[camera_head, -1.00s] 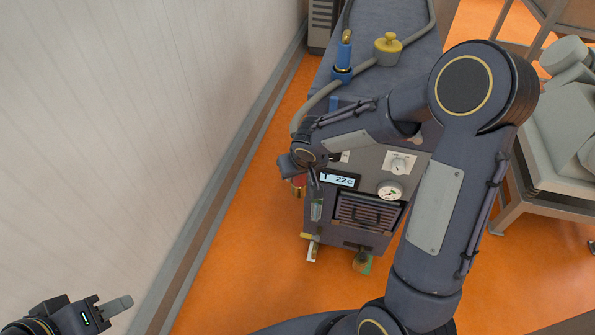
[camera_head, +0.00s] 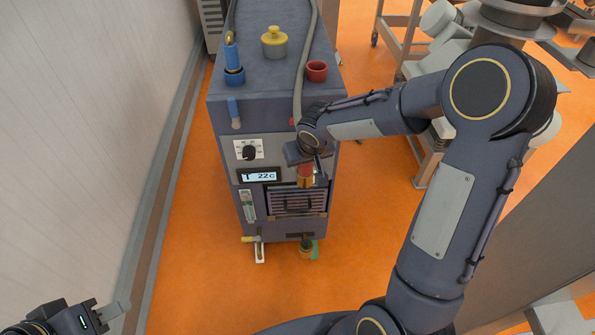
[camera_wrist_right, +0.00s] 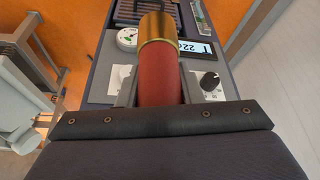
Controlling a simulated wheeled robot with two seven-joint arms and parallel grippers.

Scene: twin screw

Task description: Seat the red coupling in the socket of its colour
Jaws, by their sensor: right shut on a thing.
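The red coupling (camera_head: 305,172) has a brass end and hangs in my right gripper (camera_head: 312,177), in front of the machine's face. In the right wrist view the red coupling (camera_wrist_right: 159,82) lies between the two fingers, with its brass end pointing away from the palm. The red socket (camera_head: 317,70) is an open ring on the machine's top, at its right side, above and beyond my right gripper. My left gripper (camera_head: 116,309) is at the lower left, away from the machine, and partly cut off. Its opening cannot be made out.
The blue socket (camera_head: 235,77) holds a blue coupling (camera_head: 231,54). A yellow capped fitting (camera_head: 274,42) stands at mid-top. A grey hose (camera_head: 302,60) runs between the yellow fitting and red socket. A wall (camera_head: 90,120) is at left, a trolley (camera_head: 400,40) at right.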

